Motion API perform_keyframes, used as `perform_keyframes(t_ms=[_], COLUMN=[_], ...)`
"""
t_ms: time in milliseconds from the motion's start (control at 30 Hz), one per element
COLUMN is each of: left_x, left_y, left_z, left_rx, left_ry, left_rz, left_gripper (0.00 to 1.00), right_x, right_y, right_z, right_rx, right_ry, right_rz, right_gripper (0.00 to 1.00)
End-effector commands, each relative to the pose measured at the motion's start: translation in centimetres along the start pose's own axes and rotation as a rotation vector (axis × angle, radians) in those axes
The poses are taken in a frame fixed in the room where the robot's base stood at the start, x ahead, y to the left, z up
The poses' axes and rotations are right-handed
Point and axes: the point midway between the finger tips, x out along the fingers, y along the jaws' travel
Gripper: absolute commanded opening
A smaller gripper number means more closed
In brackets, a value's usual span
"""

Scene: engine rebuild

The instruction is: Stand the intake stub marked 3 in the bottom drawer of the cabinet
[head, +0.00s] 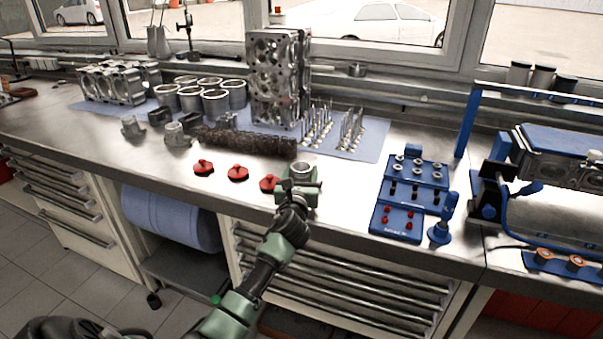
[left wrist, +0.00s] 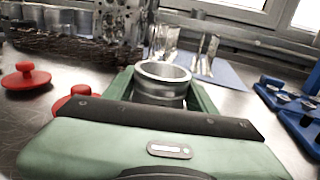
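A grey metal cylinder with an open round top, apparently an intake stub (head: 302,168), is upright at the front of the bench. It also shows in the left wrist view (left wrist: 163,85). My left gripper (head: 298,184) has its green fingers on both sides of it, seemingly in contact, so it looks shut on the stub. No number is readable, and whether its base touches the bench is hidden. Under the bench are a drawer cabinet (head: 335,285) with long handles and another drawer cabinet (head: 62,212) at the left; their drawers look shut. My right gripper is not in view.
Red knobbed parts (head: 238,173) lie left of my gripper. Behind are a dark camshaft-like part (head: 243,140), an engine block (head: 277,80) and valves on a blue mat (head: 372,148). A blue tray (head: 408,195) stands right. Between cabinets is a blue roll (head: 170,217).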

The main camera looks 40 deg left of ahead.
Motion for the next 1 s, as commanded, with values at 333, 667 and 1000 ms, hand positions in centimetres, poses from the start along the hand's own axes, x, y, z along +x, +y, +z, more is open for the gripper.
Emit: perform_keyframes(t_ms=[333,667,1000], left_x=[0.0,-4.1,-10.6], left_y=[0.0,0.0,0.0], left_z=[0.0,0.1,0.1], left_rx=[0.000,0.002,0.000], left_ry=[0.001,0.002,0.002], left_rz=[0.000,-0.002,-0.001], left_gripper=[0.75,0.75,0.75], right_x=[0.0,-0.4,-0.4], right_y=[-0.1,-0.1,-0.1], right_z=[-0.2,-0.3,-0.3], right_rx=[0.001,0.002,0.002], right_ry=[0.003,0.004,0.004], right_rz=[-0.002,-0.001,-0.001], right_gripper=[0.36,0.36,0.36])
